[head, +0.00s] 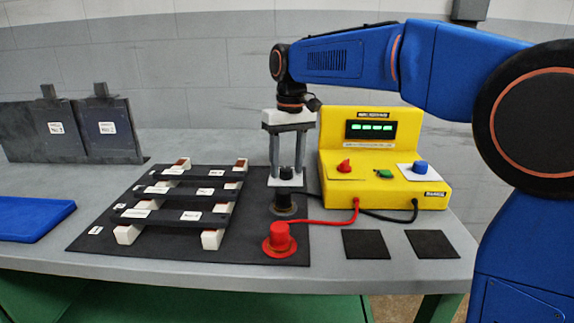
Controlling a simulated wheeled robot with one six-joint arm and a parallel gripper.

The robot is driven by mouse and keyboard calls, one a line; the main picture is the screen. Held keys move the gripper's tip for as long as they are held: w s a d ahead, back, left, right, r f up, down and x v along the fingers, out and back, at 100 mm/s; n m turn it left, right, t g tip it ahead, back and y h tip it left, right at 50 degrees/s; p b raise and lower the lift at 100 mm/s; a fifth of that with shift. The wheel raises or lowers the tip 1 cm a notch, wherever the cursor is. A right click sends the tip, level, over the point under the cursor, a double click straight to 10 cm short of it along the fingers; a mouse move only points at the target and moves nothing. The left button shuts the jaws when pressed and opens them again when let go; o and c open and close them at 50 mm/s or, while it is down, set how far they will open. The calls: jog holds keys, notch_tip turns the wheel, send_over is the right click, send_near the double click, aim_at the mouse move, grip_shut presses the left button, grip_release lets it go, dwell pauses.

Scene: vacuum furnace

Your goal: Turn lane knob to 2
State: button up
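The yellow control box (436,188) stands at the right of the table. It bears a red pointed knob (344,166), a small green control (385,174) and a blue button (421,167) on a white plate. The knob labels are too small to read, so I cannot tell which is the lane knob or its setting. My gripper (286,180) points down left of the box, its fingers apart. The narrow dark top of a black plug-like piece (284,203) shows between or behind the fingertips; I cannot tell whether they touch it.
A red plug (280,241) stands on the black mat (150,248); red and black cables run to the box. Dark bars (176,215) lie across white blocks. Two black squares (366,244) lie in front. A blue tray (35,221) and dark panels (106,130) are left.

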aim_at(290, 169)
jog(key=shift+r, duration=0.1)
notch_tip(290, 169, up, 17)
jog(key=shift+w+d, duration=0.25)
jog(key=shift+d, duration=0.2)
dwell(0.4)
jog(key=shift+s, duration=0.15)
